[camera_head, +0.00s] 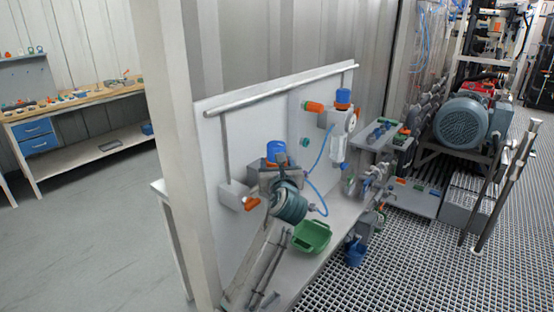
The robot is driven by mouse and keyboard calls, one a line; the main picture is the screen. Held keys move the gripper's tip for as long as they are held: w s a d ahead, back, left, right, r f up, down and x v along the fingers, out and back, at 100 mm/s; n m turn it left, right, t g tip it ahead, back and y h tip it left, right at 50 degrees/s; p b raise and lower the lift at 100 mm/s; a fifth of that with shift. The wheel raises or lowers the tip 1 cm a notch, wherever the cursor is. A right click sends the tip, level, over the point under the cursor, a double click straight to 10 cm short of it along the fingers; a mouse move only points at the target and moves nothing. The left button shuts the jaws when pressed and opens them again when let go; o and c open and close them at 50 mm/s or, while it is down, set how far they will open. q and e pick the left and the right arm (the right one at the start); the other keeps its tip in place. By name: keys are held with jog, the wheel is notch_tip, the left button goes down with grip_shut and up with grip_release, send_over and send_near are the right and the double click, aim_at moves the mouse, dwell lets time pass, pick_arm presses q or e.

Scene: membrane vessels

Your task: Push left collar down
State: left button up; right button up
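The left vessel unit on the white panel has a blue top (276,151) and an orange handle (251,203). Its bowl and collar are mostly hidden behind a dark teal round part (290,202), which looks like the wrist of my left arm. My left gripper (284,172) appears to be at the left unit, just below the blue top. Its fingers are too small and covered to tell whether they are open or touching the collar. The right vessel unit has a blue top (343,97), an orange handle (314,107) and a clear white bowl (338,149). I cannot make out my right gripper.
A blue hose (320,152) runs between the units. A white post (180,120) stands at left. A motor (462,122) stands on the right over grating.

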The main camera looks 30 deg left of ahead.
pick_arm(q)
jog(key=o, duration=1.4)
jog(key=shift+f, duration=0.3)
jog(key=b+v, duration=0.2)
jog(key=v, duration=0.9)
jog(key=shift+w, duration=0.1)
